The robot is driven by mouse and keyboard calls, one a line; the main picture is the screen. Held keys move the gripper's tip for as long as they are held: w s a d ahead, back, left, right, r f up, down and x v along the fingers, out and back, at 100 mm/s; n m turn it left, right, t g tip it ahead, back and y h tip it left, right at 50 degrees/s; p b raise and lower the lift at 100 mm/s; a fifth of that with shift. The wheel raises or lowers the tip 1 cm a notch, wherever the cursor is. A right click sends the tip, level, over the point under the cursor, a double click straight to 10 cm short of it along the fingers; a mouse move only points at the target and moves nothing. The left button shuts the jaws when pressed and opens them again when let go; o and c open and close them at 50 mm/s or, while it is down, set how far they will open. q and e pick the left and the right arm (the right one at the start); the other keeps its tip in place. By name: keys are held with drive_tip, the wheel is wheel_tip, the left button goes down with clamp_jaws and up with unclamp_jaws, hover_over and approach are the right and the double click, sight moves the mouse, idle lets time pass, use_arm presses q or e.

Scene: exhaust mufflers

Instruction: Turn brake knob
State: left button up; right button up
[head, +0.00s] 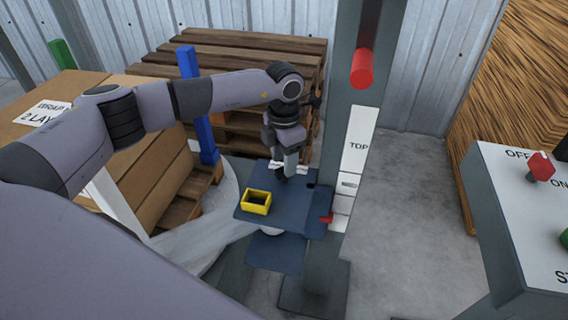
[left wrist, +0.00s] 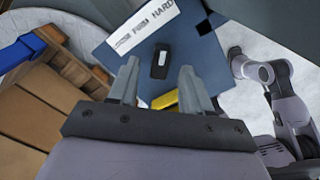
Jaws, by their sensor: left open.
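A black oblong knob (left wrist: 160,64) sits on a blue plate (left wrist: 205,56), beside a white label (left wrist: 145,27) on which "HARD" is readable. I take it to be the brake knob. In the head view the blue plate (head: 290,219) shows below my left gripper (head: 284,170), which points down over its far part; the knob is mostly hidden there. My left gripper's two fingers (left wrist: 160,72) are apart in the left wrist view, with the knob seen between their tips. I cannot tell whether they touch it. My right gripper is not in view.
A yellow open box (head: 256,202) stands on the plate near the gripper. A grey post (head: 352,75) with a red cylinder (head: 362,68) rises just right. A control panel (head: 525,215) with a red knob (head: 541,167) is at far right. Wooden pallets (head: 240,55) and a blue post (head: 197,105) stand behind.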

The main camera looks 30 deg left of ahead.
use_arm(q)
wheel_tip(320, 180, up, 5)
drive_tip(key=shift+f, duration=0.1)
drive_tip(key=shift+s, duration=0.15)
idle(0.5)
